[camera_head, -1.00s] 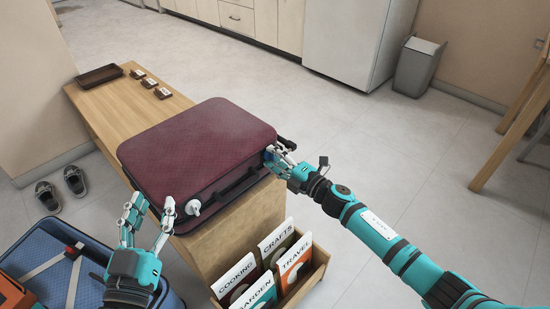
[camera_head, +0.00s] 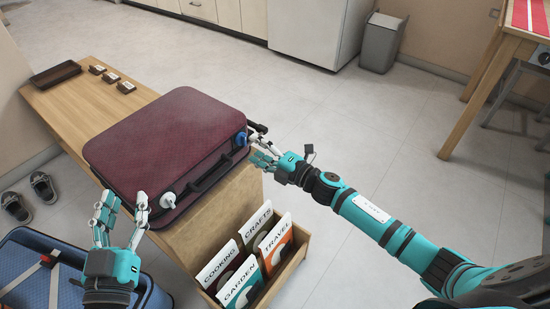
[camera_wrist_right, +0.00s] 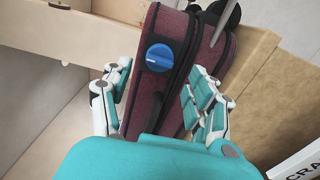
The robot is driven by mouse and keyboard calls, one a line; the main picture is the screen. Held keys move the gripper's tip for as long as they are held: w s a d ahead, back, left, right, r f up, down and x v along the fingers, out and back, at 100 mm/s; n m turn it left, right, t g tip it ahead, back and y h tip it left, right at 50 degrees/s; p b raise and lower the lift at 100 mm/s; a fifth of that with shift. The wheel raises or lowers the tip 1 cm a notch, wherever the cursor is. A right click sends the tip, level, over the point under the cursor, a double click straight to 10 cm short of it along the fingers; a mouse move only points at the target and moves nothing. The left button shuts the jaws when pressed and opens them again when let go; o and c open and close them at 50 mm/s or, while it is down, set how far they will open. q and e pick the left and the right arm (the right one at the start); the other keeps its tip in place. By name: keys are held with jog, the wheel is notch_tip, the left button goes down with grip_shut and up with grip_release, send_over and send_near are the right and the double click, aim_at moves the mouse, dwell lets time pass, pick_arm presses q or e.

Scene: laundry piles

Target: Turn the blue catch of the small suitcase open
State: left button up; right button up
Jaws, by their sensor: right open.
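The small maroon suitcase (camera_head: 165,135) lies flat on the wooden bench, its handle side facing me. The blue catch (camera_head: 241,138) is a round knob at the right end of that side. A white catch (camera_head: 168,200) is at the left end, with the dark handle (camera_head: 208,176) between them. In the right wrist view the blue catch (camera_wrist_right: 159,58) lies between and beyond the fingers of my right gripper (camera_wrist_right: 156,95), which is open and apart from it. My right gripper (camera_head: 262,150) is just right of the catch. My left gripper (camera_head: 107,213) has its fingers apart and empty, left of the suitcase.
A wooden rack of folders (camera_head: 262,291) stands in front of the bench (camera_head: 62,108). A tray (camera_head: 55,73) and small tagged items (camera_head: 110,77) lie at the bench's far end.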

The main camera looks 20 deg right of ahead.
jog(key=v, duration=0.7)
jog(key=shift+s+d, duration=0.2)
jog(key=shift+s, duration=0.15)
